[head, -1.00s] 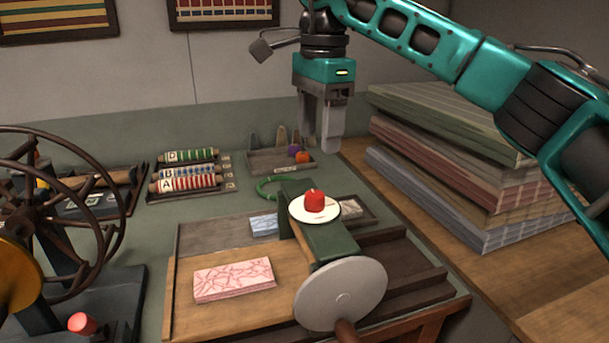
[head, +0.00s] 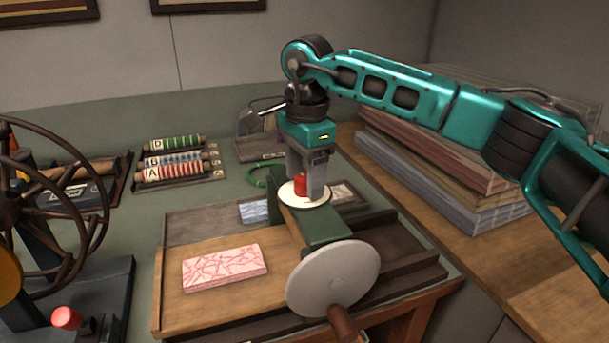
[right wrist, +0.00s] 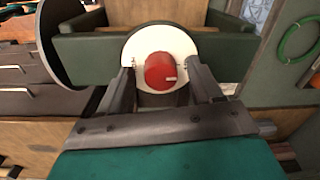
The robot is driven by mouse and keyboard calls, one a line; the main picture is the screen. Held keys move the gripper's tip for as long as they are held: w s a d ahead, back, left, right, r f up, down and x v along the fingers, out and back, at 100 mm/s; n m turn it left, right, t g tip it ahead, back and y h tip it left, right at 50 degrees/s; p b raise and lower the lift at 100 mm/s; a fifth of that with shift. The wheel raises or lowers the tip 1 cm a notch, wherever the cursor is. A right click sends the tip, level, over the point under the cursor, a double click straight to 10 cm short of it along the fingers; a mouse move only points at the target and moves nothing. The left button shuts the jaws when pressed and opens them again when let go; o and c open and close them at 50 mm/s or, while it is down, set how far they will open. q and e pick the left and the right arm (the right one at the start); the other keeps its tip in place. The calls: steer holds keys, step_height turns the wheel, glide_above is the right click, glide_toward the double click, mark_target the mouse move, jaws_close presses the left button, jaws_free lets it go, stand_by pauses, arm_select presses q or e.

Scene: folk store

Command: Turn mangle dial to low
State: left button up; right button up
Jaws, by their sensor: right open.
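The mangle's dial is a red knob (head: 301,186) on a round white plate (head: 291,197), on top of the mangle's dark green beam (head: 322,227). In the right wrist view the red knob (right wrist: 160,72) shows a small pale mark at its lower right, and the white plate (right wrist: 184,45) lies around it. My right gripper (head: 307,190) points down over the plate, with its open fingers on either side of the knob. In the right wrist view the right gripper (right wrist: 163,75) shows gaps beside the knob. My left gripper is out of view.
A pale crank disc (head: 333,278) stands at the beam's near end. A pink patterned block (head: 224,268) lies on the wooden bed. Labelled rollers (head: 175,160) are behind at left, a dark spoked wheel (head: 60,200) at far left, and stacked boards (head: 450,175) at right.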

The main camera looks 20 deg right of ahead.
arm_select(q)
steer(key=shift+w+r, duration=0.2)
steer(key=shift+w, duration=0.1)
arm_select(e)
steer(key=shift+f, duration=0.1)
steer(key=shift+c, duration=0.3)
steer(key=c, duration=1)
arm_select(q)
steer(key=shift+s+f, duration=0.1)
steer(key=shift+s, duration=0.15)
